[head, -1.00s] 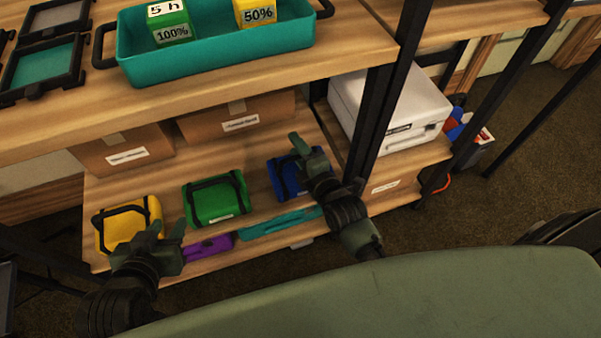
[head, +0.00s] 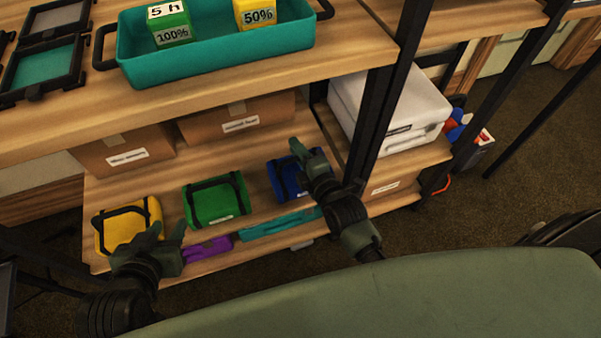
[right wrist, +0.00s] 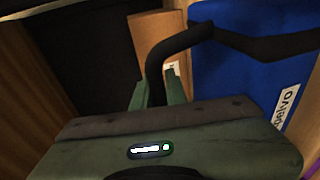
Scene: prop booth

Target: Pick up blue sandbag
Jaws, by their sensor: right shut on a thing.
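The blue sandbag (head: 281,182) with black straps lies on the lower shelf, at the right of a row of sandbags. It also fills the upper right of the right wrist view (right wrist: 240,82), with a white label on its side. My right gripper (head: 307,153) is at the bag's right side and hides part of it. In the right wrist view, my right gripper (right wrist: 158,88) is shut on the bag's black handle strap. The bag looks still down on the shelf. My left gripper (head: 167,236) is open and empty, in front of the yellow sandbag (head: 142,231).
A green sandbag (head: 217,201) lies between the yellow and blue ones. Purple (head: 208,248) and teal (head: 270,225) items lie along the shelf's front edge. A black shelf post (head: 374,125) stands just right of my right gripper. The upper shelf holds a teal tray (head: 215,59).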

